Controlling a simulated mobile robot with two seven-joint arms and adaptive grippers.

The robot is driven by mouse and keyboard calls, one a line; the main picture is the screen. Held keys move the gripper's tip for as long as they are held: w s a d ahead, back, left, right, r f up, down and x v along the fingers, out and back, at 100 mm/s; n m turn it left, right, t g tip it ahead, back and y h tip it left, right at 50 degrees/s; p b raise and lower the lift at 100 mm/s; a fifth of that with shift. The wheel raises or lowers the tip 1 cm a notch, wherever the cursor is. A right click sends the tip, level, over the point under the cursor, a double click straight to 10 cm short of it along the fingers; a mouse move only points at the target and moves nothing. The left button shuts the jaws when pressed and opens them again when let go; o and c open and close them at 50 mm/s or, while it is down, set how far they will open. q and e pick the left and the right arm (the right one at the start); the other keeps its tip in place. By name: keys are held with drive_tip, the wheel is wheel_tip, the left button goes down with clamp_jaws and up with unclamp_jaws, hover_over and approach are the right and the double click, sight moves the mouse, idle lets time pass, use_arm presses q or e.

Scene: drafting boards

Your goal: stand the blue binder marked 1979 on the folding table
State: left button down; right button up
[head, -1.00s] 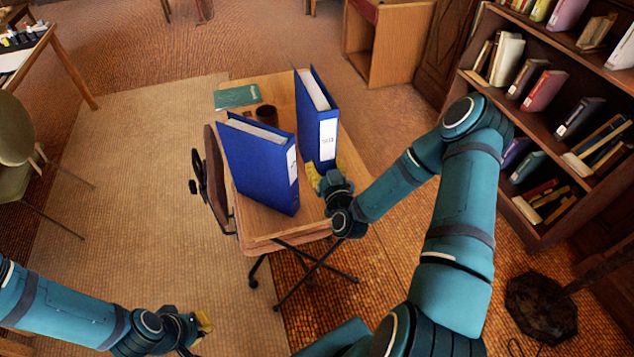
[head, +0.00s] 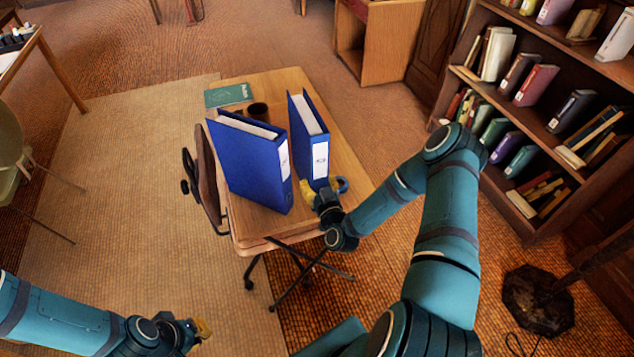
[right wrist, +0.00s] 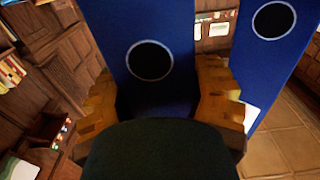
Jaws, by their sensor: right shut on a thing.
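Two blue binders are at the wooden folding table (head: 345,165). The right blue binder (head: 302,140) is upright, its white spine label facing me; the label is too small to read surely. My right gripper (head: 312,192) is shut on its lower spine edge. In the right wrist view the yellow fingers (right wrist: 165,100) flank this binder (right wrist: 150,25) below its round finger hole. I cannot tell whether its base touches the tabletop. The left blue binder (head: 245,165) stands upright on the table, label unreadable. My left gripper (head: 203,328) is low at left, away from the table; its fingers are unclear.
A green book (head: 228,94) and a dark mug (head: 258,110) are at the table's far end. A blue tape roll (head: 341,184) lies right of my right gripper. A chair (head: 205,165) stands against the left side. A bookcase (head: 545,110) is at right.

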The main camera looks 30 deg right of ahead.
drive_tip(key=o, duration=1.3)
drive_tip(key=shift+o, duration=0.2)
drive_tip(key=v, duration=1.2)
drive_tip(key=a+f+n+g+y, duration=0.1)
drive_tip(key=a+f+g+y, duration=0.15)
drive_tip(key=a, duration=0.25)
drive_tip(key=w+a+f+n+g+y, duration=0.1)
drive_tip(key=a+g+y, duration=0.2)
drive_tip(key=a, duration=0.1)
drive_tip(key=a+f+n+g+y, duration=0.1)
drive_tip(key=a+g+y, duration=0.1)
drive_tip(key=a, duration=0.3)
drive_tip(key=s+a+r+m+g, duration=0.1)
drive_tip(key=s+a+m+g, duration=0.1)
drive_tip(key=s+a+g, duration=0.5)
drive_tip(key=shift+s+g+y+p, duration=0.4)
drive_tip(key=shift+s+g, duration=0.25)
drive_tip(key=shift+s, duration=0.6)
drive_tip(key=shift+a+r, duration=0.1)
drive_tip(key=shift+a, duration=0.05)
